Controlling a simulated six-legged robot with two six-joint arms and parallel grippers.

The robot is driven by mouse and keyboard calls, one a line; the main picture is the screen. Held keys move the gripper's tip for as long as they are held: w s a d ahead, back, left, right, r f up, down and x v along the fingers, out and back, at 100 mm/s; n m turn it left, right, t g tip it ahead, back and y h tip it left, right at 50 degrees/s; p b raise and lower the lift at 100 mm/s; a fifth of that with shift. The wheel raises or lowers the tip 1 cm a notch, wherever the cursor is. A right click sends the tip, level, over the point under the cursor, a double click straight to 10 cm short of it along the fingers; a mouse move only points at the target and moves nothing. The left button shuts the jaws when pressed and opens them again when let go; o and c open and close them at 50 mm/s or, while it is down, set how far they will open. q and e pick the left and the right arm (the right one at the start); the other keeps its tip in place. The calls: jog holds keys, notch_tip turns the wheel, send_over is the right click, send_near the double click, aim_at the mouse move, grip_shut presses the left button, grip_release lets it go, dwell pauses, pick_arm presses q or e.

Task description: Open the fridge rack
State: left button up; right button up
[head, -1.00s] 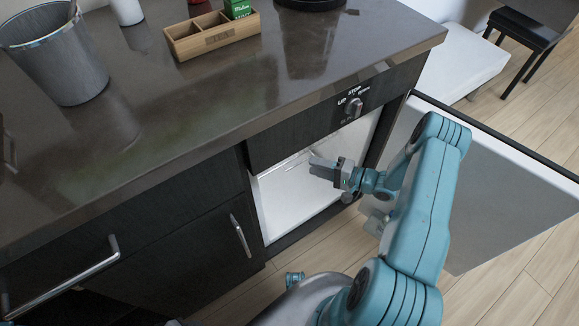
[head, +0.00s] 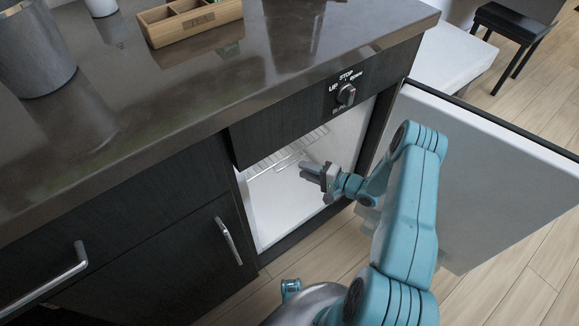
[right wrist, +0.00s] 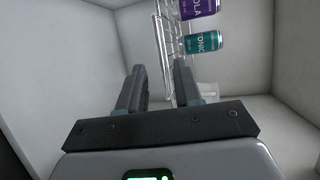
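The fridge rack (head: 288,153) is a silver wire shelf inside the white fridge compartment (head: 275,205). In the right wrist view its wire edge (right wrist: 166,45) runs upright in the picture, in line with the gap between my fingers. A purple can (right wrist: 197,9) and a teal can (right wrist: 204,42) are beside those wires. My right gripper (head: 311,171) reaches into the compartment opening near the rack. In the right wrist view its two fingers (right wrist: 159,85) are apart, and I cannot tell whether they touch the wires. My left gripper is not in view.
The fridge door (head: 475,170) stands open to the right, beside my right arm. A dark counter (head: 200,85) with a wooden organiser (head: 190,20) overhangs the compartment. A knob (head: 346,94) sits above the opening. Cabinet handles (head: 228,240) protrude at left.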

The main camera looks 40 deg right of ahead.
jog(key=b+x, duration=0.1)
jog(key=x, duration=0.6)
jog(key=shift+s, duration=0.1)
grip_shut()
